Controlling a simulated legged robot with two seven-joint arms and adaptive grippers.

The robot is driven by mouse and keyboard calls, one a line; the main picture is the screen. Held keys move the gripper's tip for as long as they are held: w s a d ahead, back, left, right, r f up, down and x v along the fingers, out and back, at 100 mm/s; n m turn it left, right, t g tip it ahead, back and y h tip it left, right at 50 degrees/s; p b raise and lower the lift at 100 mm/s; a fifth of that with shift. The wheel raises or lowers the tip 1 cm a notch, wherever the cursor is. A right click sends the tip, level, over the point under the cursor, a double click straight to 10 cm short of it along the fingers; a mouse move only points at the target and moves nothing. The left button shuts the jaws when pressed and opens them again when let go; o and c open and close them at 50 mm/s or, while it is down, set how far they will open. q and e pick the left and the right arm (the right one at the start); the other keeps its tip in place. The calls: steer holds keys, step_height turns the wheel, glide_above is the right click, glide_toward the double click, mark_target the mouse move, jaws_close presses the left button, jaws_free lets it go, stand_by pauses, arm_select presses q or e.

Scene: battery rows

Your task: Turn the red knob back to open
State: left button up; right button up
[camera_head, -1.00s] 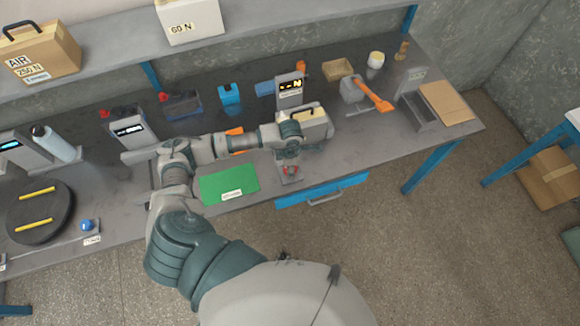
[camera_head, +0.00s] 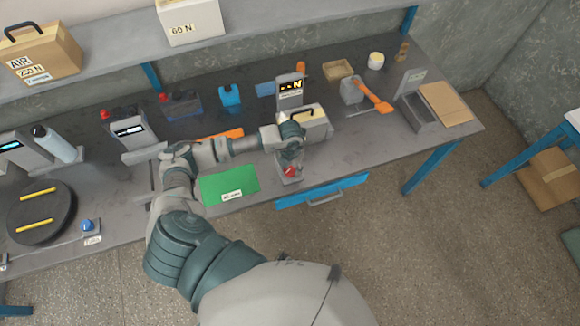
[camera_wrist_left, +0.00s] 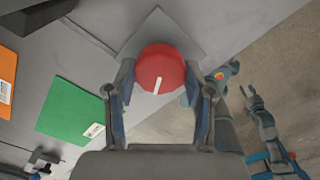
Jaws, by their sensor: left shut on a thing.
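The red knob (camera_head: 290,171) sits on a small grey plate near the bench's front edge, to the right of the green mat. In the left wrist view the knob (camera_wrist_left: 160,66) is round, and its white pointer line points down and slightly left. My left gripper (camera_wrist_left: 160,82) is shut on it, with one finger on each side. In the head view my left gripper (camera_head: 290,158) is above the knob and partly hides it. My right gripper is not in the head view. A small claw-like shape at the right of the left wrist view may be it.
The green mat (camera_head: 230,184) lies left of the knob. A grey device with a lit display (camera_head: 290,88) stands behind my gripper. A blue drawer (camera_head: 322,190) is below the bench edge. An orange-handled tool (camera_head: 376,98) lies at the back right. Bench space right of the knob is clear.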

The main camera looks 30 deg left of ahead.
mark_target(290, 167)
arm_select(q)
steer(key=n+p, duration=0.1)
steer(key=n, duration=0.5)
steer(key=shift+w+r+n+p, duration=0.1)
steer(key=shift+r+n+p, duration=0.05)
steer(key=shift+n+p, duration=0.15)
steer(key=n+p, duration=0.2)
steer(key=n, duration=0.3)
steer(key=shift+w+a, duration=0.1)
steer(key=shift+n, duration=0.4)
steer(key=o, duration=1.1)
steer(key=shift+o, duration=0.3)
step_height(290, 167, up, 12)
steer(key=shift+f, duration=0.2)
